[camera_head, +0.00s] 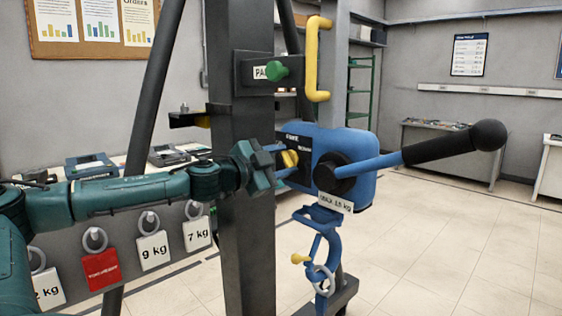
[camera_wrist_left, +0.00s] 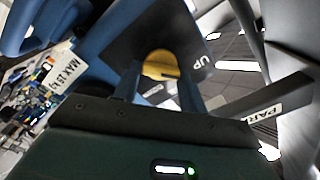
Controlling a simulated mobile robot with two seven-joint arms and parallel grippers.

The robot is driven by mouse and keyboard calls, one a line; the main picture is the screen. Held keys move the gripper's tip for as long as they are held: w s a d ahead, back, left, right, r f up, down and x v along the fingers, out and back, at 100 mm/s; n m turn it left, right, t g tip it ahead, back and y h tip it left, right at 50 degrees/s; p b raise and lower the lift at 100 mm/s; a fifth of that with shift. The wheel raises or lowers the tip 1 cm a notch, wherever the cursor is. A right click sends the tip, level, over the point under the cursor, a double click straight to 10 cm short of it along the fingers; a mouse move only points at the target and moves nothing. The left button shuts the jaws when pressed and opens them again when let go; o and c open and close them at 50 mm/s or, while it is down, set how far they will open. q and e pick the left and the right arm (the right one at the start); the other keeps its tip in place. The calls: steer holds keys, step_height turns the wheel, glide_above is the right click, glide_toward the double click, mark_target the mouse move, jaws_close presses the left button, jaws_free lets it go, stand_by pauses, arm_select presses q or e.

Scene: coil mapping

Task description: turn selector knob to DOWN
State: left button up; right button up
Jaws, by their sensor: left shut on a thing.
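The yellow selector knob (camera_head: 290,158) sits on the dark plate at the left side of the blue winch housing (camera_head: 357,150). In the left wrist view the round knob (camera_wrist_left: 160,65) lies between my finger ends, with a dark line across its face. The label UP (camera_wrist_left: 205,60) is on the dark plate to its right in that view. My left gripper (camera_head: 286,163) reaches in from the left and is shut on the knob. A DOWN label cannot be read in either view. My right gripper is in neither view.
A blue crank lever with a black grip (camera_head: 455,148) sticks out right from the housing. A blue hook (camera_head: 322,245) hangs below. A dark column (camera_head: 246,200) stands behind my left wrist. A green PARK knob (camera_head: 277,71) and yellow handle (camera_head: 318,60) are above.

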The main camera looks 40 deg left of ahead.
arm_select(q)
steer(key=shift+c, duration=0.9)
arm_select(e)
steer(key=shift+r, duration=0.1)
